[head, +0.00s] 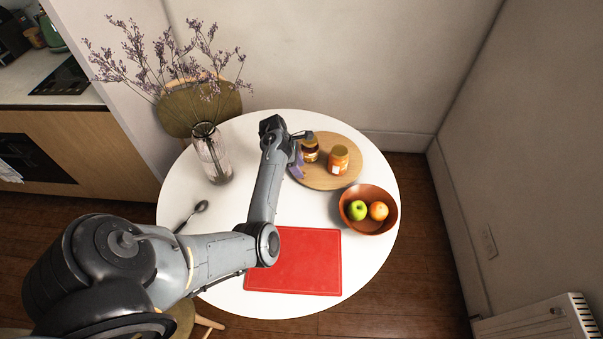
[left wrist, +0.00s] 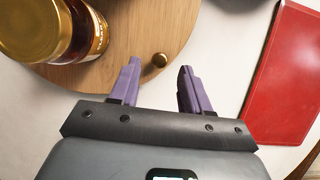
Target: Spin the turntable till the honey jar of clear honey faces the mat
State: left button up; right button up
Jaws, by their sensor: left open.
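The round wooden turntable (head: 325,181) is at the back right of the white table. It bears two jars: a dark amber jar (head: 310,153) near my left gripper and an orange, cloudier-looking jar (head: 338,161) to its right. In the left wrist view the amber jar (left wrist: 82,35) has a gold lid and a partly seen label. A small round brass knob (left wrist: 160,60) stands near the turntable's edge. My left gripper (left wrist: 158,70), also in the head view (head: 298,167), is open with purple fingers, the knob just ahead between its fingertips. The red mat (head: 295,262) lies at the table's front.
A brown bowl (head: 368,222) with a green apple and an orange stands right of the mat, close to the turntable. A glass vase (head: 212,155) with dried flowers stands at the left back. A spoon (head: 190,216) lies at the left. My left arm crosses the table's middle.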

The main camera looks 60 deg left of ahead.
pick_arm(q)
jog(key=shift+x, duration=1.65)
jog(key=shift+r, duration=0.1)
grip_shut()
